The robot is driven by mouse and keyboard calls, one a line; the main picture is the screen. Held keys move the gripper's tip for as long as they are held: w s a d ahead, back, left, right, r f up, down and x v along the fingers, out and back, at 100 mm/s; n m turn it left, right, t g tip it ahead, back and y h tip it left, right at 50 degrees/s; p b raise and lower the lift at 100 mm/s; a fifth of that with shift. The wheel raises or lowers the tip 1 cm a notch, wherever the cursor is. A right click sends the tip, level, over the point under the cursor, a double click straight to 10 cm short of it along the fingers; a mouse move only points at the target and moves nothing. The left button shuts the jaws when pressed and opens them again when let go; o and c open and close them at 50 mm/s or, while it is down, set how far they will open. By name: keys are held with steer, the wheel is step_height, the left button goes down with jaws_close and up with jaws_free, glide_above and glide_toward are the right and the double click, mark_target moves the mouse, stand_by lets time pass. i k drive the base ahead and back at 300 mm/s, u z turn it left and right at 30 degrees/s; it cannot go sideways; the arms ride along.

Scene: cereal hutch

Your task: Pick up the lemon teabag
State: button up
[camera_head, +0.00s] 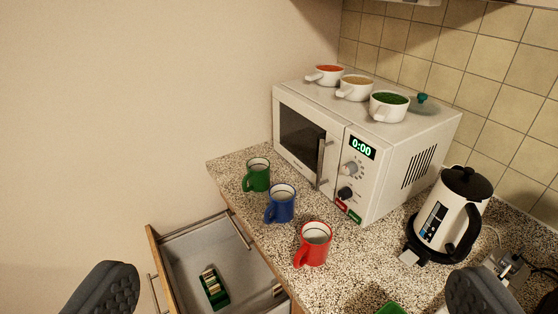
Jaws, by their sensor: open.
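No teabag can be made out for certain. A small dark green box (214,287) lies in the open drawer (180,262) at the lower left. It holds several pale, thin pieces, too small to tell whether they are teabags or which kind. A green object (390,308) on the counter is cut off by the bottom edge of the picture, and I cannot tell what it is. My gripper (292,288) is open, with its two dark fingers far apart at the lower left and lower right. Nothing shows held between them.
Green (258,176), blue (281,204) and red (313,245) mugs stand along the counter's (352,270) front edge. A white microwave (392,160) stands behind, bearing three white bowls (353,88) and a glass lid (422,106). A white kettle (446,212) is at right, near a plug strip (507,265).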

mark_target(215, 288)
steer(key=u, duration=0.05)
steer(key=k, duration=0.4)
steer(key=u, duration=0.35)
steer(key=i, duration=1.55)
steer(key=z, duration=0.4)
